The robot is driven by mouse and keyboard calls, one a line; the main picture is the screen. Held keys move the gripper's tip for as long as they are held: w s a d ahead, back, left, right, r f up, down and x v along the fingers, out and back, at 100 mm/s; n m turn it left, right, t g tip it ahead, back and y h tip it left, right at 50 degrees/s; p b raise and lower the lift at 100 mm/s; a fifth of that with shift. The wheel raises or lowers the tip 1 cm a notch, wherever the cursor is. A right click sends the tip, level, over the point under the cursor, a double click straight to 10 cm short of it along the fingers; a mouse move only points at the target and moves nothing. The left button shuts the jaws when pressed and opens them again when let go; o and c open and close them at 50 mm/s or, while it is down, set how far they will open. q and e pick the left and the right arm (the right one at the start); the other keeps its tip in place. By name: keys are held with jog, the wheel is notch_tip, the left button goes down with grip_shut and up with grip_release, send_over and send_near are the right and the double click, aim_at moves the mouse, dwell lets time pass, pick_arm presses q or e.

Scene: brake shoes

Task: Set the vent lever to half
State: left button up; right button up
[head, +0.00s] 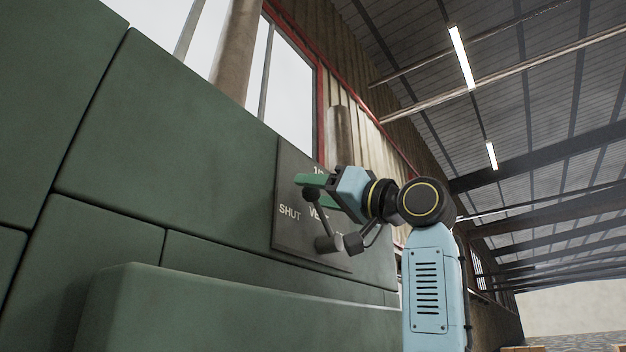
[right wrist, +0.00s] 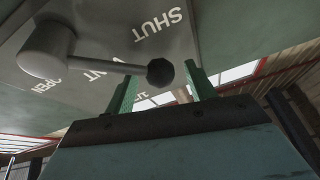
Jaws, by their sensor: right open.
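The vent lever has a grey hub (head: 328,243), a thin rod and a dark round knob (head: 311,195). It is mounted on a dark grey panel (head: 290,236) on the green wall. The rod tilts up and left, pointing between SHUT and the partly hidden half mark. My right gripper (head: 309,189) is open at the knob, its green fingers pointing left. In the right wrist view the knob (right wrist: 160,72) shows between the two fingers of the gripper (right wrist: 162,76); I cannot tell whether either touches it. OPEN is visible beside the hub (right wrist: 48,50). My left gripper is not in view.
Large green panels (head: 150,130) fill the left, with a raised green ledge (head: 200,310) below the lever panel. A brown pipe (head: 237,50) and windows are above. The space right of my right arm is open hall.

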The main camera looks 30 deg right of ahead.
jog(key=shift+x, duration=0.9)
jog(key=shift+d+f, duration=0.1)
jog(key=shift+f, duration=0.05)
jog(key=shift+c, duration=0.6)
grip_shut()
